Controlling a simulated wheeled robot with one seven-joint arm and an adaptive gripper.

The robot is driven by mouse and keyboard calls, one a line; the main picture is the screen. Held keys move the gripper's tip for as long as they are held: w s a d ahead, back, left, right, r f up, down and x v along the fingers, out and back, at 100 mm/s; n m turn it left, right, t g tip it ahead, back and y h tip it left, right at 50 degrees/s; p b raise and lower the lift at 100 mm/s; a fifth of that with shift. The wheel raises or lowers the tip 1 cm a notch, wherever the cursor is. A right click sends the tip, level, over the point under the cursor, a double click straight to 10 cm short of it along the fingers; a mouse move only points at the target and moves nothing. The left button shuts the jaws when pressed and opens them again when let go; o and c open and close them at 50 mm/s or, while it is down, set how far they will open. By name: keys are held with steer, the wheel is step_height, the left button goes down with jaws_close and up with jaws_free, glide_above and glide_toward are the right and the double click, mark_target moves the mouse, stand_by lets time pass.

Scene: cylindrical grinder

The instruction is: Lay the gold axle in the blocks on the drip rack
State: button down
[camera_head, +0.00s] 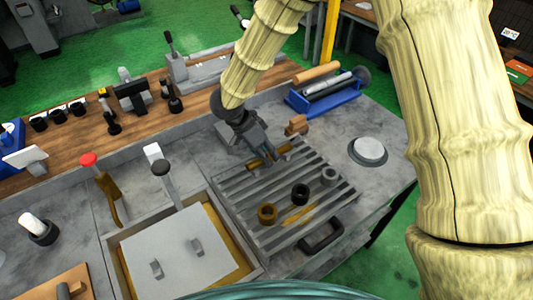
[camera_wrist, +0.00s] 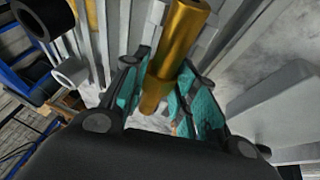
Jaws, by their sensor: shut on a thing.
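The gold axle (camera_head: 284,149) is between my gripper's fingers, low over the far part of the drip rack (camera_head: 240,203). My gripper (camera_head: 268,156) points down and is shut on the axle. In the wrist view, the axle (camera_wrist: 178,42) runs from the top edge down between the teal finger pads of my gripper (camera_wrist: 165,97). Pale grey block faces (camera_wrist: 208,32) show on either side of the axle's upper part there. My gripper hides much of the blocks in the head view. I cannot tell whether the axle touches them.
A brown ring (camera_head: 267,213), a black ring (camera_head: 300,193) and a grey ring (camera_head: 329,176) stand on the rack's near right part. A blue holder with rollers (camera_head: 322,96) is behind.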

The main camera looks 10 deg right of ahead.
steer(key=c, duration=1.1)
jaws_free()
steer(key=shift+o, duration=0.2)
steer(key=v, duration=1.2)
steer(key=shift+s, duration=0.15)
